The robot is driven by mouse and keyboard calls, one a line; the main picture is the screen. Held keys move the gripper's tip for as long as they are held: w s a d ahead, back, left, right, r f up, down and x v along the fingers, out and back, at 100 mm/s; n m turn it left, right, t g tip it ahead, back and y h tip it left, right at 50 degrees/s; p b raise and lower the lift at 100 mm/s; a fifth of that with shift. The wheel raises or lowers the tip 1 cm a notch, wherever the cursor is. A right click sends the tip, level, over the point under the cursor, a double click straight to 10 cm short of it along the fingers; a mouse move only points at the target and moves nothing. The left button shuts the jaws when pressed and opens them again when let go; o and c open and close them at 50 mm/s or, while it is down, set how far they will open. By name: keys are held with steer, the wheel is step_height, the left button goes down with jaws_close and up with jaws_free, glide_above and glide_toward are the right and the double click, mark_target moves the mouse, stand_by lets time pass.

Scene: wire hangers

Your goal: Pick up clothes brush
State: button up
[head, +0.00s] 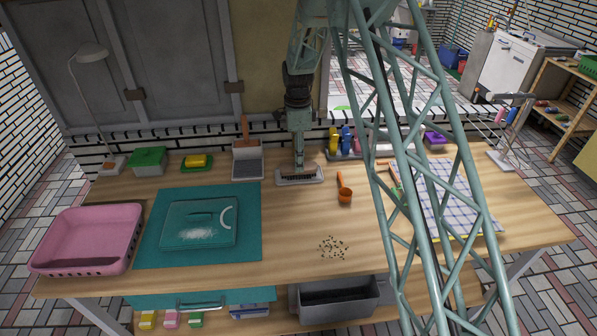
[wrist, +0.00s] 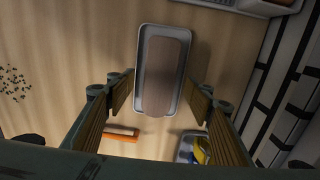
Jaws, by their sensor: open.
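The clothes brush (head: 298,176) has a wooden back and dark bristles. It lies in a shallow grey tray (head: 317,181) toward the back middle of the table. In the wrist view the brush back (wrist: 166,70) is a long brown block, lying lengthwise in the tray (wrist: 142,45). My gripper (head: 299,160) is just above the brush, pointing down. In the wrist view my gripper (wrist: 160,88) is open, with one finger on each side of the brush and nothing between them held. The bristles are hidden in the wrist view.
A dustpan (head: 247,166) stands to the left, and several bottles (head: 346,140) stand at the back right. Spilled dark bits (head: 332,247) lie on the table in front. The wood between is mostly clear.

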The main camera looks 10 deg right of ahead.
steer(key=shift+d+f+b, duration=0.15)
steer(key=shift+f+b, duration=0.15)
steer(key=shift+f, duration=1.9)
steer(key=shift+c, duration=0.3)
steer(key=c, duration=0.9)
steer(key=shift+r, duration=0.1)
steer(key=shift+c, duration=0.3)
steer(key=shift+r, duration=1.6)
steer(key=shift+s+r+p, duration=0.1)
steer(key=shift+s+p, duration=0.1)
steer(key=shift+p, duration=0.1)
steer(key=s, duration=0.5)
steer(key=s+r, duration=0.1)
steer(key=s, duration=0.9)
steer(key=shift+s+r+p, duration=0.2)
steer(key=shift+s+p, duration=0.1)
steer(key=shift+s, duration=0.05)
